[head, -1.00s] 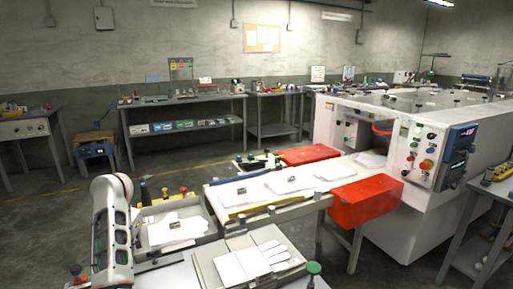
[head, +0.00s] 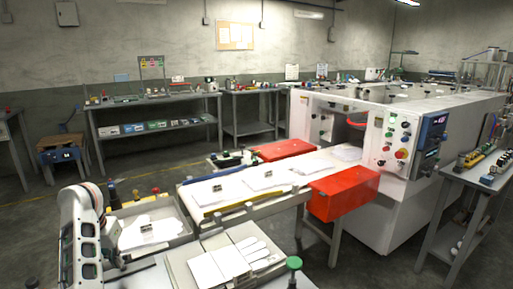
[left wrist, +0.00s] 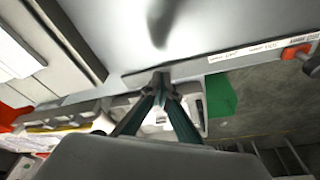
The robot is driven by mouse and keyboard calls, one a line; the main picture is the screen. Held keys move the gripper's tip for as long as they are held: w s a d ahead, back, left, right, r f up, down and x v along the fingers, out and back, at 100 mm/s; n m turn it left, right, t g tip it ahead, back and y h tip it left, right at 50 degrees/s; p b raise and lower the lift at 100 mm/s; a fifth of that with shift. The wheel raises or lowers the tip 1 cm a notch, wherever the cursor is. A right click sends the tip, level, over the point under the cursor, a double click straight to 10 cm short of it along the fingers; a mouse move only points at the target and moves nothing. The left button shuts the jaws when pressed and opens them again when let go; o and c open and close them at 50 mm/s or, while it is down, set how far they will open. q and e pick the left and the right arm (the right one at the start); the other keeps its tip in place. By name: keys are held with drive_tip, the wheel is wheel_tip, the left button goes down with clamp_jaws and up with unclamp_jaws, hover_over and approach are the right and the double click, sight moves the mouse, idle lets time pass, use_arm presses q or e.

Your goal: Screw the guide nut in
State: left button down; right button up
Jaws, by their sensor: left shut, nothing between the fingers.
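My left arm comes in at the lower left of the head view; its gripper tips cannot be made out there. In the left wrist view my left gripper (left wrist: 161,80) has its two fingers drawn together at the tips, with nothing held. Beyond them is a pale grey surface (left wrist: 180,30) with a labelled edge. No part can be clearly recognised as the guide nut. A green-topped knob (head: 294,263) stands upright at the front of the near bench, right of the glove tray (head: 181,274). My right gripper is not in view.
A white machine (head: 350,200) with a control panel (head: 400,145) stands on the right. A red box (head: 343,194) juts out beside the feed table (head: 215,188). A tray (head: 183,213) with white sheets lies near my left arm. Open floor shows at the left.

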use_arm(q)
drive_tip(key=shift+f, duration=0.5)
drive_tip(key=shift+r, duration=0.1)
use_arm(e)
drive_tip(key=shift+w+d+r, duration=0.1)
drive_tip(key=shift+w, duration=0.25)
use_arm(q)
drive_tip(key=shift+w+a+b, duration=0.25)
drive_tip(key=shift+w+b, duration=0.3)
drive_tip(key=shift+b, duration=0.1)
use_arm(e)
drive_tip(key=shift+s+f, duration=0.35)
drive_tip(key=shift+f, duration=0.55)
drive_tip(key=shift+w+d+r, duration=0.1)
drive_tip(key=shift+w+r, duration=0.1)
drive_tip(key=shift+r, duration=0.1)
use_arm(q)
drive_tip(key=shift+s+a+b, duration=0.1)
drive_tip(key=shift+a+b, duration=0.15)
drive_tip(key=shift+b, duration=0.05)
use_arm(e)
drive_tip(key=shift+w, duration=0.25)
